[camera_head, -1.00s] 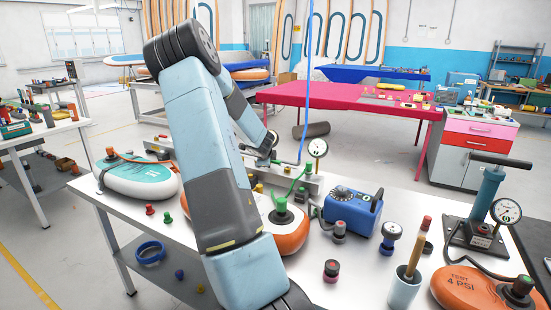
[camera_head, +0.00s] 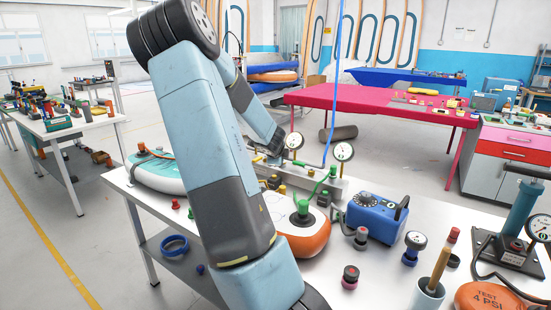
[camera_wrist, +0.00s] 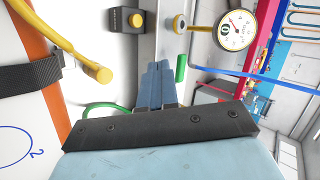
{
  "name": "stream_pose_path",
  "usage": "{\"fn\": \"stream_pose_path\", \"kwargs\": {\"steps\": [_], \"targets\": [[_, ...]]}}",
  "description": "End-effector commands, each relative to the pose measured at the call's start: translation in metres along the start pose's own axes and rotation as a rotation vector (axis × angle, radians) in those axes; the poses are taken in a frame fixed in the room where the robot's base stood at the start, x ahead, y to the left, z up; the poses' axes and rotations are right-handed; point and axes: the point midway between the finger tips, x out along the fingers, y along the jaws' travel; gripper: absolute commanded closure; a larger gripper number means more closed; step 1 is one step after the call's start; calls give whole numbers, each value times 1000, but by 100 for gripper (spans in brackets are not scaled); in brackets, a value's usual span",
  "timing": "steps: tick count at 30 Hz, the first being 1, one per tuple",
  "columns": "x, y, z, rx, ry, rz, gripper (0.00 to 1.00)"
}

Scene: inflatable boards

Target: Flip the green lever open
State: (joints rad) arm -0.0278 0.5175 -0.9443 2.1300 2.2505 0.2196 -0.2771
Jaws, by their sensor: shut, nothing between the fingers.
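The green lever (camera_wrist: 181,68) shows in the wrist view as a short green bar just right of my fingertips, beside a pale metal block. A small gap seems to lie between them. In the head view a small green handle (camera_head: 333,171), seemingly the same lever, stands on the metal manifold (camera_head: 325,187) right of my arm. My gripper (camera_wrist: 158,68) has its two blue fingers together, with nothing between them. In the head view my gripper is small and partly hidden at the manifold's left end, near the gauges.
A pressure gauge (camera_wrist: 235,30) stands close right of my fingers. A yellow hose end (camera_wrist: 100,72) and a yellow knob (camera_wrist: 136,19) are to the left. On the bench, an orange float (camera_head: 308,236) and a blue pump box (camera_head: 376,218) stand in front of the manifold.

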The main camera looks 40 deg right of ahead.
Motion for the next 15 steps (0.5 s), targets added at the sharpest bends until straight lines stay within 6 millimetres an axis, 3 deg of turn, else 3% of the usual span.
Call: {"fn": "stream_pose_path", "kwargs": {"steps": [6,15], "targets": [[-22,-1,7,-1,-2,0,100],[-30,-1,9,0,-1,0,100]]}}
